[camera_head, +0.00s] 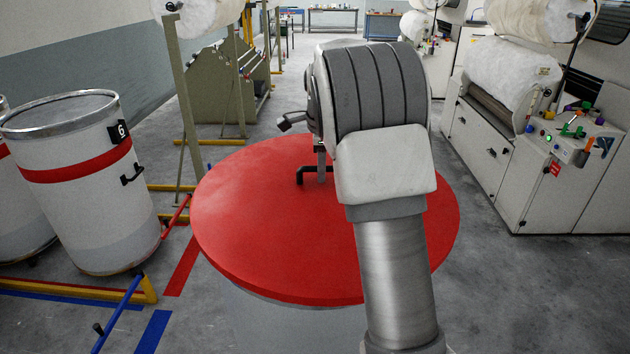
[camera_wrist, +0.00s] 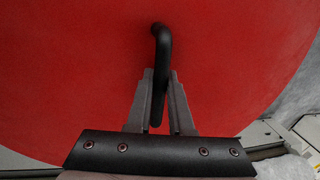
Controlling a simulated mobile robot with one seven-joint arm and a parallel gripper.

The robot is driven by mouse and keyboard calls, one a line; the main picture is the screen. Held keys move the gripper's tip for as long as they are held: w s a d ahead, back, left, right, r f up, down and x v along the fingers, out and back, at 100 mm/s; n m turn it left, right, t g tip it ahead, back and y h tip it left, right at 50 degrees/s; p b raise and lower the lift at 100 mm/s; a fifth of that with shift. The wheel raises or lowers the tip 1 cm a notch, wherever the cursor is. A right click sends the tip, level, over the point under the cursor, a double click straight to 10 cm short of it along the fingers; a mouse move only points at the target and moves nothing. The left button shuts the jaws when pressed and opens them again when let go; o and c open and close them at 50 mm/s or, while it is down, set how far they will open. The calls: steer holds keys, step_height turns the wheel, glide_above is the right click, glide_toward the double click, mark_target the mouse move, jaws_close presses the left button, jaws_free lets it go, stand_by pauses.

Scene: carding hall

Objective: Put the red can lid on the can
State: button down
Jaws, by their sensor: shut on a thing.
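The red can lid (camera_head: 255,215) is a large round disc with a black bent handle (camera_head: 303,174) on top. My gripper (camera_wrist: 161,78) is shut on this handle (camera_wrist: 161,45), one finger on each side. In the head view my arm hides the lid's right middle part, and my gripper (camera_head: 320,160) is partly covered. The lid looks about level.
Another white can (camera_head: 15,215) is cut off at the left edge. Yellow, red and blue floor rails (camera_head: 120,315) run near can 6. A frame post (camera_head: 183,90) stands behind. A white machine (camera_head: 530,165) stands right, with clear floor between.

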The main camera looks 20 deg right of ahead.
mark_target(315, 180)
steer(key=shift+w+a+f, duration=0.25)
steer(key=shift+w+f, duration=0.05)
steer(key=shift+w, duration=0.25)
steer(key=shift+w+a+f, duration=0.2)
steer(key=shift+w+f, duration=0.1)
steer(key=shift+w, duration=0.2)
steer(key=shift+f+p, duration=0.4)
steer(key=shift+f, duration=1.6)
steer(key=shift+f, duration=0.1)
steer(key=c, duration=0.8)
jaws_free()
